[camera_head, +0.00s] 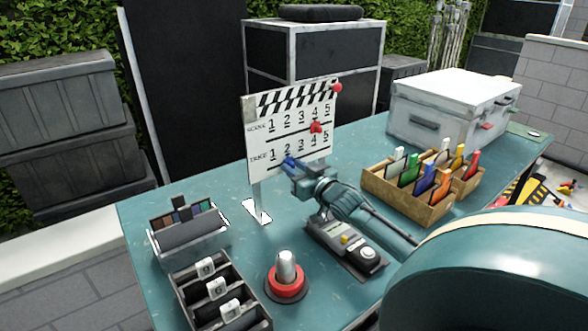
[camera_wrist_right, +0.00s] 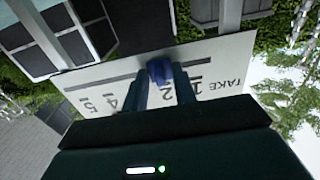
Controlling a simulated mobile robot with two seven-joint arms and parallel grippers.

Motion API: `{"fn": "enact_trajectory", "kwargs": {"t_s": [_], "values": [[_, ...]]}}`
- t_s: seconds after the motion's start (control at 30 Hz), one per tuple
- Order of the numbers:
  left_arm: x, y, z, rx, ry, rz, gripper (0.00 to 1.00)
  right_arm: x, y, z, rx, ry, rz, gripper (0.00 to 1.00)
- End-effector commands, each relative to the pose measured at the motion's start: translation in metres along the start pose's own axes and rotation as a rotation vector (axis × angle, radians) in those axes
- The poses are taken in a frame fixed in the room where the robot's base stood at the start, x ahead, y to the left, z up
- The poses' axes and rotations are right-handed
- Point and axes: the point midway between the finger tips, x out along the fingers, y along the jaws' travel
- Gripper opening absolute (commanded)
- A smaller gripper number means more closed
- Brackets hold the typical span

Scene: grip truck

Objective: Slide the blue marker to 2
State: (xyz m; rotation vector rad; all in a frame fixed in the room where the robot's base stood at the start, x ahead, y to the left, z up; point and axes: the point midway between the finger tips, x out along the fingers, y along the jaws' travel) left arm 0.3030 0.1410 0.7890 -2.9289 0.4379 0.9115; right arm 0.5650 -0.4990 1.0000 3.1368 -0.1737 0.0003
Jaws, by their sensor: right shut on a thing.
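The white clapperboard (camera_head: 262,140) stands upright on the teal table, with a SCENE row and a TAKE row numbered 1 to 5. The blue marker (camera_head: 289,161) sits on the lower slot line, by the 2 of the TAKE row. My right gripper (camera_head: 297,168) is shut on it. In the right wrist view the board (camera_wrist_right: 225,75) appears upside down, and the blue marker (camera_wrist_right: 160,70) is between the fingertips of my gripper (camera_wrist_right: 162,84), close to the 2. The red marker (camera_head: 316,127) is on the upper slot line near 4. My left gripper is not in view.
A dark device (camera_head: 346,246) lies under my right forearm. A red-based knob (camera_head: 286,277), a slotted tray (camera_head: 207,290) and a swatch box (camera_head: 188,239) stand in front. A wooden card box (camera_head: 408,196) and a white case (camera_head: 450,105) are to the right.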

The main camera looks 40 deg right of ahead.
Motion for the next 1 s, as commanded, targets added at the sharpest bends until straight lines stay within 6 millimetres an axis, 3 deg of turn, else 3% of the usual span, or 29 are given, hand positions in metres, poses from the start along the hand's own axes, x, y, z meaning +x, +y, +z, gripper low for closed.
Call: {"fn": "enact_trajectory", "kwargs": {"t_s": [0.03, 0.07, 0.13, 0.37, 0.53, 1.0], "values": [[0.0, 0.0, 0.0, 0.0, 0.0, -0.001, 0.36, 0.0, 0.0, 0.0, 0.0, -0.001, 0.0, 0.0], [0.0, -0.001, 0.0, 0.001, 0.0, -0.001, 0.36, 0.0, 0.0, 0.0, 0.0, -0.001, 0.0, 0.28], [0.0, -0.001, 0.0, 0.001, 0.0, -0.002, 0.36, 0.0, 0.0, 0.0, 0.0, -0.001, 0.0, 0.33], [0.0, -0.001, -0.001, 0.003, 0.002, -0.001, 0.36, -0.001, 0.0, 0.0, -0.001, -0.001, 0.0, 0.33], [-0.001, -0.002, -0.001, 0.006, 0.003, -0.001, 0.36, -0.011, 0.0, 0.002, 0.0, -0.003, -0.001, 0.33], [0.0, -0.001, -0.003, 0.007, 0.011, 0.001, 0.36, -0.094, -0.001, 0.002, 0.001, -0.004, 0.0, 0.33]]}}
